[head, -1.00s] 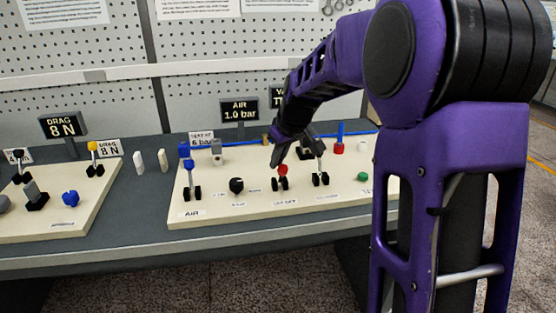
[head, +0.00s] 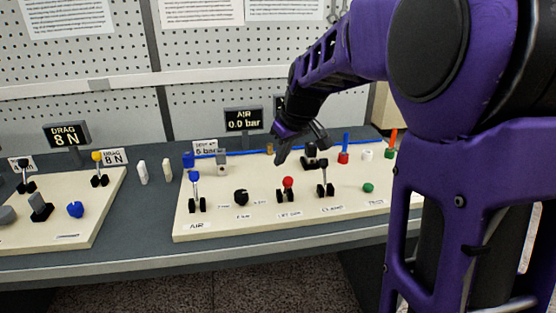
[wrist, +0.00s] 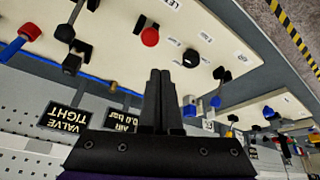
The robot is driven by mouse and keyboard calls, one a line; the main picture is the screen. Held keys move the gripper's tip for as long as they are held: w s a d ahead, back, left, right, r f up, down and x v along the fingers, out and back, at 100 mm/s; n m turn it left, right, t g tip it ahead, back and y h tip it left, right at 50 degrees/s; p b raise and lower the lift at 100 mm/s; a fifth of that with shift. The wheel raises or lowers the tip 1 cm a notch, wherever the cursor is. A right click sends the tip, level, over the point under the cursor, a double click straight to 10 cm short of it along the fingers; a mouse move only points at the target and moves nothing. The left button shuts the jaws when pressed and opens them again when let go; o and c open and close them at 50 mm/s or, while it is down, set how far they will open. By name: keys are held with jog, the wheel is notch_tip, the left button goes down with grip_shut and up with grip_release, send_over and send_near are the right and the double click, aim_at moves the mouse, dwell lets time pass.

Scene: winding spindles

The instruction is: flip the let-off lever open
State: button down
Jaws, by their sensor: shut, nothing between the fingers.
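The let-off lever has a red knob (head: 288,183) on a black base near the front of the cream panel. In the head view its stem looks short, and it seems to lean toward the front edge. The red knob (wrist: 150,37) also shows in the wrist view, beyond my fingertips. My gripper (head: 279,160) is shut and empty, above and behind the knob with a visible gap. Its two fingers (wrist: 160,74) lie together in the wrist view. The AIR display (head: 243,120) reads 0.0 bar.
A blue-knobbed AIR lever (head: 195,190) and a black dial (head: 241,197) stand left of the red lever. A black-knobbed lever (head: 322,178) stands close on its right. A green button (head: 368,188) lies further right. Displays and posts line the back.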

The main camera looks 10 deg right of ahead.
jog(key=shift+s+d+r, duration=0.15)
jog(key=shift+s+r, duration=0.55)
jog(key=shift+s, duration=0.2)
jog(key=shift+s+d+r, duration=0.1)
jog(key=shift+s+r, duration=0.55)
jog(key=shift+s, duration=0.2)
